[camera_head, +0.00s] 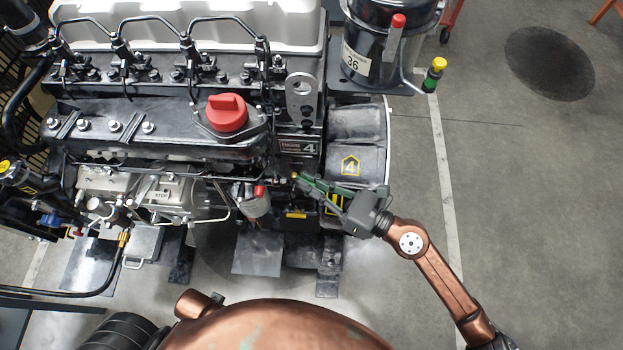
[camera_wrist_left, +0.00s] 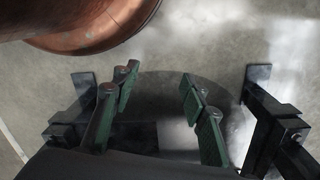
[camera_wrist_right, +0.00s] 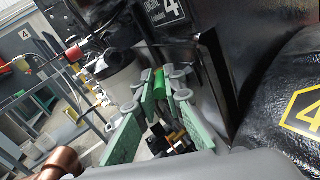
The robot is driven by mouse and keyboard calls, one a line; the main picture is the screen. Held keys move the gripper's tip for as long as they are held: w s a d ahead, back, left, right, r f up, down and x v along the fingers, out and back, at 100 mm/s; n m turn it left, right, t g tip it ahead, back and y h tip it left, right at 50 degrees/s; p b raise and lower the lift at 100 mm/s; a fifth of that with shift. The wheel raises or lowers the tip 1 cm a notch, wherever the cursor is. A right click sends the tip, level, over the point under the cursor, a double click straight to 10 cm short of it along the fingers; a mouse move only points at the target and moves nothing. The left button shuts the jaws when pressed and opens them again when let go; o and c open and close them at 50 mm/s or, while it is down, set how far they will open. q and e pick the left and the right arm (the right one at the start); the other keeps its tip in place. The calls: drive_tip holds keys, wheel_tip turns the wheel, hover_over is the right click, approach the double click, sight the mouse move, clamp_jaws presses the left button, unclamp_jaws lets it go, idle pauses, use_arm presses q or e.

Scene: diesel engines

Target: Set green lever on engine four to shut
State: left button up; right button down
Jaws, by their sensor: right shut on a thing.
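Engine four (camera_head: 160,125) stands at the left of the head view, with its number plate (camera_head: 298,147) near its right end. My right gripper (camera_head: 299,178) reaches in from the right, just below that plate. In the right wrist view its green-padded fingers are closed on the green lever (camera_wrist_right: 159,84), whose green handle shows between the fingertips. The lever is hard to make out in the head view, where the fingers cover it. My left gripper (camera_wrist_left: 158,76) shows in the left wrist view, fingers apart, with nothing between them, over the floor.
A red cap (camera_head: 227,112) sits on the engine above a filter with a small red-topped part (camera_head: 260,192). A black canister (camera_head: 385,40) labelled 36 stands at the upper right, with red and green-yellow handles beside it. The floor (camera_head: 530,180) at the right is clear.

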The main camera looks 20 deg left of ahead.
drive_tip(key=shift+w+f, duration=0.1)
drive_tip(key=shift+f, duration=0.1)
drive_tip(key=shift+g+b, duration=0.3)
drive_tip(key=shift+b, duration=0.1)
drive_tip(key=n+g+b, duration=0.2)
drive_tip(key=b, duration=0.1)
drive_tip(key=w+n+g+b, duration=0.1)
drive_tip(key=g+b, duration=0.2)
drive_tip(key=shift+w+f+n+b, duration=0.1)
drive_tip(key=shift+w+n+b, duration=0.1)
drive_tip(key=shift+n+b, duration=0.15)
drive_tip(key=shift+w+n+g+b, duration=0.15)
drive_tip(key=shift+n+g+b, duration=0.35)
drive_tip(key=shift+g, duration=0.3)
use_arm(q)
drive_tip(key=w+d+f+t+h, duration=0.1)
drive_tip(key=w+d+f+t, duration=0.2)
drive_tip(key=w+f, duration=0.2)
drive_tip(key=w+d+f+t+h+b, duration=0.1)
drive_tip(key=w+d+f+t, duration=0.3)
drive_tip(key=w+f, duration=0.2)
drive_tip(key=shift+d+f, duration=0.2)
drive_tip(key=shift+f, duration=1.1)
use_arm(e)
drive_tip(key=shift+r+n+g, duration=0.2)
drive_tip(key=shift+n+g, duration=0.15)
drive_tip(key=shift+g, duration=0.25)
